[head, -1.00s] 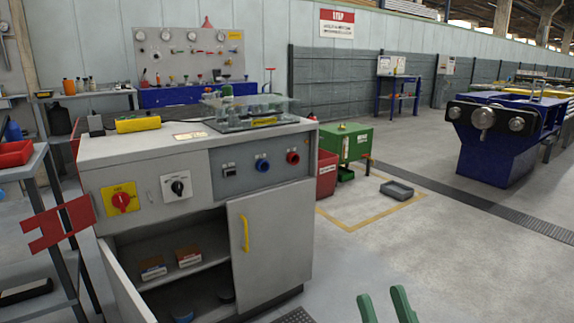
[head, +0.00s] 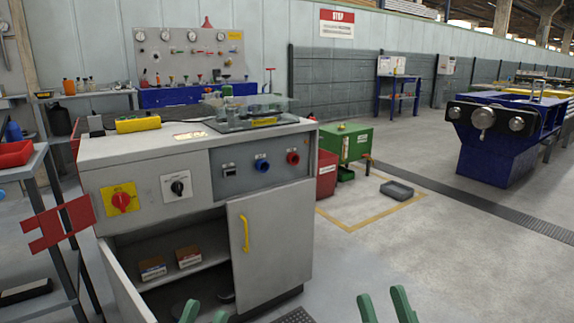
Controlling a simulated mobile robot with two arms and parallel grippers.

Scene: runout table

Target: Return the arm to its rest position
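My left gripper (head: 205,310) shows only as two green fingertips at the bottom edge, in front of the cabinet's open lower compartment. The fingertips stand apart with nothing seen between them. My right gripper (head: 382,297) is at the bottom edge, right of the cabinet, over the grey floor. Its two green fingers stand apart and appear empty. The rest of both arms is out of view below.
A grey control cabinet (head: 145,170) stands ahead, with its left door open and its right door (head: 270,245) closed. Two small boxes lie on its inner shelf. A red piece (head: 58,222) is on the left rack. Floor (head: 440,265) to the right is clear.

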